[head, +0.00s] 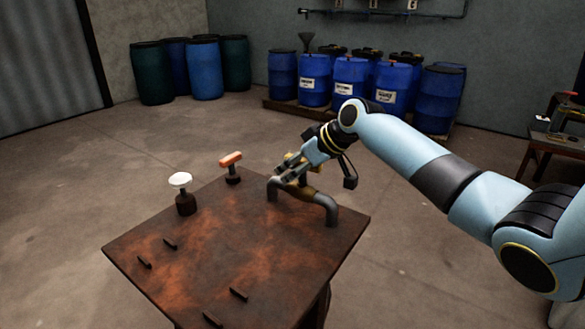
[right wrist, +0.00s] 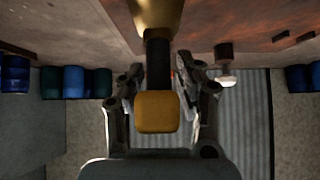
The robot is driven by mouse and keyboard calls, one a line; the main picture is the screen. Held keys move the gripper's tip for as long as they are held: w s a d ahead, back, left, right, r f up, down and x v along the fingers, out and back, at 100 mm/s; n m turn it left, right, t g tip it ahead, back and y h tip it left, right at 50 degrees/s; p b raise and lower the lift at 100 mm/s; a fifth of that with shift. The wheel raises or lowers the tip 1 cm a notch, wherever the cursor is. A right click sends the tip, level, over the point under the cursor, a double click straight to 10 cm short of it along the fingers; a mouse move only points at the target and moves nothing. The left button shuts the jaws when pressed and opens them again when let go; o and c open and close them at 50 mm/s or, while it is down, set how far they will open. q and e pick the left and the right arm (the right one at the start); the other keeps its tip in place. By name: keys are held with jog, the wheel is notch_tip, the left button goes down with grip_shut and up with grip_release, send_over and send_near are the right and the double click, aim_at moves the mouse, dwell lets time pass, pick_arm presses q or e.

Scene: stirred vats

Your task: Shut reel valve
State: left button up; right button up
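A grey pipe (head: 332,208) with a brass valve body (head: 304,191) stands at the far right edge of the rusty table (head: 215,245). The valve has a yellow handle, partly hidden by my right gripper (head: 285,172) in the head view. In the right wrist view the yellow handle (right wrist: 157,112) sits on a dark stem (right wrist: 158,62) below the brass body (right wrist: 157,14). My right gripper's fingers (right wrist: 160,88) stand apart on either side of the handle, with gaps visible on both sides. No label shows which valve is the reel valve. My left gripper is out of view.
A white-topped knob (head: 180,180) and an orange-topped handle (head: 231,158) stand on the table's far left side. Several small dark brackets (head: 239,294) rise from the tabletop. Blue drums (head: 350,82) stand against the back wall. The middle of the table is clear.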

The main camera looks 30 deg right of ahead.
grip_shut()
dwell(0.4)
jog(key=shift+r+m+h+p, duration=0.15)
jog(key=shift+m+h+p, duration=0.25)
jog(key=shift+p, duration=0.55)
jog(key=m+h+p, duration=0.1)
jog(key=m+p, duration=0.1)
jog(key=p, duration=0.1)
jog(key=d+m+h+p, duration=0.1)
jog(key=m+h+p, duration=0.1)
jog(key=m+p, duration=0.1)
jog(key=shift+w+d+r+t+h+p, duration=0.1)
jog(key=shift+w+t+h+p, duration=0.15)
jog(key=shift+p, duration=0.2)
jog(key=m+g+h+b, duration=0.1)
jog(key=m+h+b, duration=0.1)
jog(key=m, duration=0.2)
jog(key=s+d+m+g+h+b, duration=0.1)
jog(key=m+g+h+b, duration=0.1)
jog(key=m+h, duration=0.1)
jog(key=d+m+g+h+b, duration=0.1)
jog(key=m+g+h+b, duration=0.1)
jog(key=m, duration=0.3)
jog(key=shift+s+d+f, duration=0.2)
jog(key=shift+s+f, duration=0.05)
jog(key=shift+f, duration=0.05)
jog(key=shift+g+h, duration=0.25)
